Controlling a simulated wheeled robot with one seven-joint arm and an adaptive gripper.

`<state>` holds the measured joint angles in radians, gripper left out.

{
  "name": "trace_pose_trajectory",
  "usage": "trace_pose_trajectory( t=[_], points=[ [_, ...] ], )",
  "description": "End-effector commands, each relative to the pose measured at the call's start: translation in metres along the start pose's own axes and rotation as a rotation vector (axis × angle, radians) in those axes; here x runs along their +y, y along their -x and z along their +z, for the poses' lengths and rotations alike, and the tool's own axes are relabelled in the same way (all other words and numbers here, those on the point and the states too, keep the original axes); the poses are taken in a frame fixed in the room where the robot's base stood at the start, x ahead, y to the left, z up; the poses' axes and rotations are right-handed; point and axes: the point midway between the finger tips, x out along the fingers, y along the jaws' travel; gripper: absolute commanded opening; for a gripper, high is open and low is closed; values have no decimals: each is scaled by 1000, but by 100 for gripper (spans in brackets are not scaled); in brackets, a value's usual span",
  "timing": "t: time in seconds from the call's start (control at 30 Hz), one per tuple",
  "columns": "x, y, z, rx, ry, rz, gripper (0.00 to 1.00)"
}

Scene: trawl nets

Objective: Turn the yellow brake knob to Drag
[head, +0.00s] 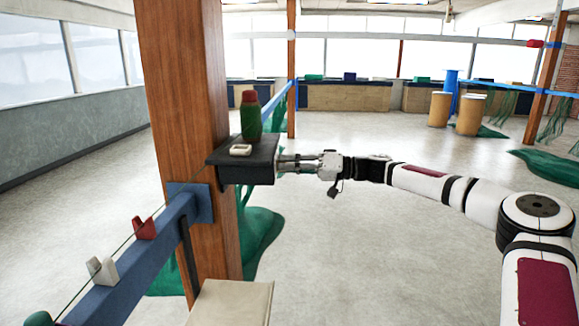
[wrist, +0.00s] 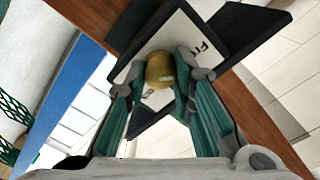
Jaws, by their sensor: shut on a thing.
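The yellow brake knob (wrist: 159,67) shows in the wrist view on a white lettered plate (wrist: 181,30) with a dark border. My gripper (wrist: 167,72) has one green-padded finger on each side of the knob and is shut on it. Parts of the lettering show at the plate's upper right and below the knob, but I cannot read a full word. I cannot tell where the knob points. In the head view my gripper (head: 284,163) reaches the right side of the dark shelf box (head: 262,170); the knob is hidden there.
A green bottle with a red cap (head: 250,118) and a small pale object (head: 240,150) stand on the shelf box, close to my gripper. The box is fixed to a wooden post (head: 185,90). A blue rail (head: 130,265) runs at lower left.

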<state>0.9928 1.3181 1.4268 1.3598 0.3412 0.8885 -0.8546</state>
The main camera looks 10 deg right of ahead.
Motion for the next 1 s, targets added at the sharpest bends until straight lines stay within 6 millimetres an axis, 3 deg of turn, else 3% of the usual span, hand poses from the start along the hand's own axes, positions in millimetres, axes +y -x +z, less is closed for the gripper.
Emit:
trace_pose_trajectory(
  t=[0.6,1.0],
  points=[
    [0,-1,0,-17,-557,16,0],
    [0,-1,0,-22,-821,20,0]
  ],
)
